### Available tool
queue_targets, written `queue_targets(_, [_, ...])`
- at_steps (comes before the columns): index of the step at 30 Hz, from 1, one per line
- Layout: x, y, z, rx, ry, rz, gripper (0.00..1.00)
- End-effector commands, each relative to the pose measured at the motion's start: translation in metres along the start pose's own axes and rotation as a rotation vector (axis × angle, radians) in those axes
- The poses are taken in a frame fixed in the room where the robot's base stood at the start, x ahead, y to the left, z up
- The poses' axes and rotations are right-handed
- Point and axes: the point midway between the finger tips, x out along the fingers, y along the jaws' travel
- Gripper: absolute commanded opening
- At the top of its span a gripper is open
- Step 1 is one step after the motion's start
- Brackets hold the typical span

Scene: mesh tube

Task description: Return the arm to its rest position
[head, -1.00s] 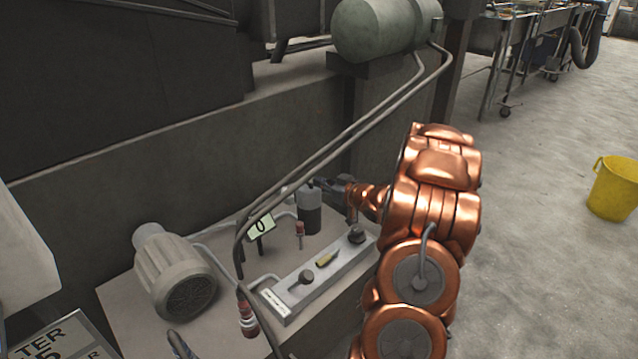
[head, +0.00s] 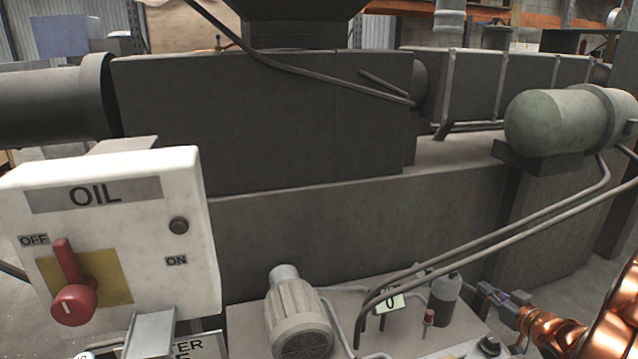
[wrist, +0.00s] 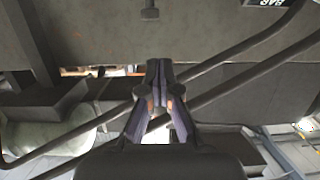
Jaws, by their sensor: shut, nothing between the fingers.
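My gripper (head: 482,288) is at the lower right of the head view, at the end of my copper-coloured arm. It is just right of a dark cylinder (head: 445,298) on the pump bench; I cannot tell whether they touch. In the wrist view, the fingers of my gripper (wrist: 160,66) meet at their tips with nothing held between them. Most of my arm is cut off by the right edge of the head view.
Two pipes (head: 497,244) slope above the bench to a green-grey tank (head: 560,122). A motor (head: 297,315) and a gauge sign (head: 390,302) stand left of my gripper. A white OIL switch box (head: 180,262) with a red knob (head: 72,303) is at the left.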

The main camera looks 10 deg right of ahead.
Motion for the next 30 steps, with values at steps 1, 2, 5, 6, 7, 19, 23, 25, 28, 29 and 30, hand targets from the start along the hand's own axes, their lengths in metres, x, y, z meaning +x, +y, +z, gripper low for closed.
queue_targets(1, [0.001,0.0,-0.003,-0.005,-0.006,0.002,0.0])
queue_targets(2, [0.002,0.0,-0.006,-0.01,-0.014,0.006,0.0])
queue_targets(5, [0.007,0.0,-0.02,-0.04,-0.063,0.034,0.0])
queue_targets(6, [0.009,0.0,-0.028,-0.055,-0.095,0.053,0.0])
queue_targets(7, [0.011,0.0,-0.035,-0.068,-0.119,0.068,0.0])
queue_targets(19, [-0.004,-0.023,-0.129,-0.177,-0.487,0.309,0.0])
queue_targets(23, [-0.024,-0.045,-0.156,-0.172,-0.599,0.366,0.0])
queue_targets(25, [-0.038,-0.06,-0.17,-0.163,-0.659,0.39,0.0])
queue_targets(28, [-0.059,-0.086,-0.187,-0.141,-0.743,0.412,0.0])
queue_targets(29, [-0.067,-0.095,-0.192,-0.134,-0.771,0.417,0.0])
queue_targets(30, [-0.077,-0.106,-0.198,-0.123,-0.805,0.42,0.0])
